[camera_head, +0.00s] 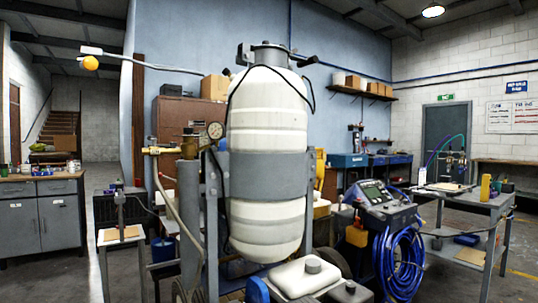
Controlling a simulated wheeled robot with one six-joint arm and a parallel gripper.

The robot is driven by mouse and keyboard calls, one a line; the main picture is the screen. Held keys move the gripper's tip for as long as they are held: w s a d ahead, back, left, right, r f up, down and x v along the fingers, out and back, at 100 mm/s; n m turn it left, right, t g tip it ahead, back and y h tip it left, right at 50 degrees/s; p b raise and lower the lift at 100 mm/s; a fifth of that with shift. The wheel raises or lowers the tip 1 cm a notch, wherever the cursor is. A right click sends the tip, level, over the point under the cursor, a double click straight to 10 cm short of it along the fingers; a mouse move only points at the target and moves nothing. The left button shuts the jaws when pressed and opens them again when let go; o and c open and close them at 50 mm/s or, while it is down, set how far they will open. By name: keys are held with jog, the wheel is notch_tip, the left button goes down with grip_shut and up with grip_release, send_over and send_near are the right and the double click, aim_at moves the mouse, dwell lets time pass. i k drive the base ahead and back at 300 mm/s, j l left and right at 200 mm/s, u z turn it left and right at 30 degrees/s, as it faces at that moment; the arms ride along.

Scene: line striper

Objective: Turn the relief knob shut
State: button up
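A line striper stands in the middle of the view, with a tall white tank (268,130) held upright by a grey band (268,175). On top of the tank is a dark lid (270,55) with dark fittings at its left and right (306,61). To the left of the tank are a round pressure gauge (215,130) and brass valve fittings (188,146). I cannot tell which of these small parts is the relief knob, nor whether it is open or shut. My gripper is not in view.
An orange ball (90,63) sits on a thin grey bar at upper left. A small stand (121,236) is at left front. A machine with a coiled blue hose (399,262) and a grey cart (469,205) stand to the right. A white container (303,278) is low in front.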

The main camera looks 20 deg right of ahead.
aim_at(225, 72)
jog(key=k, duration=0.4)
jog(key=k+z, duration=0.1)
jog(key=z, duration=0.6)
jog(key=k+l+z, duration=0.1)
jog(key=z, duration=0.25)
jog(key=j+z, duration=0.15)
jog(key=j, duration=0.6)
jog(key=j+z, duration=0.15)
jog(key=j, duration=0.65)
jog(key=k+j+z, duration=0.1)
jog(key=j, duration=1.45)
jog(key=k+j, duration=0.15)
jog(key=j, duration=1.4)
jog(key=i+j, duration=0.45)
jog(key=i, duration=0.15)
jog(key=i+j+u, duration=0.1)
jog(key=i+j, duration=0.4)
jog(key=i, duration=0.15)
